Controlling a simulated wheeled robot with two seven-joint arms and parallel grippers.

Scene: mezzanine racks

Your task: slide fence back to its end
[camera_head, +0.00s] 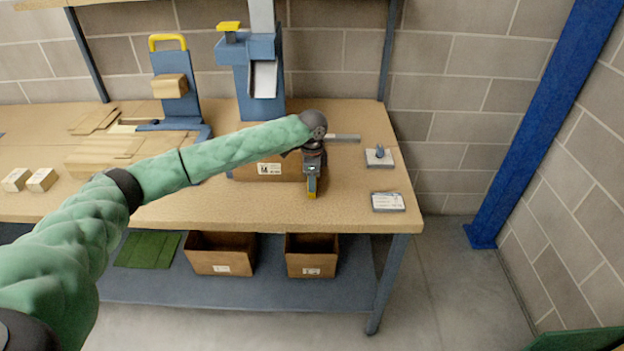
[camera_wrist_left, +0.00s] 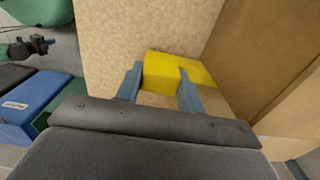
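A grey metal bar (camera_head: 346,138) sticks out right behind the gripper; the rest is hidden. A dark shape, seemingly my right gripper (camera_wrist_left: 28,46), shows small.
Blue stands with yellow parts, a press-like one (camera_head: 258,50) and a backed one (camera_head: 172,60), stand on the bench (camera_head: 170,214). Two small plates (camera_head: 379,157) (camera_head: 389,202) lie at right. Brown bins (camera_head: 220,254) sit on the lower shelf.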

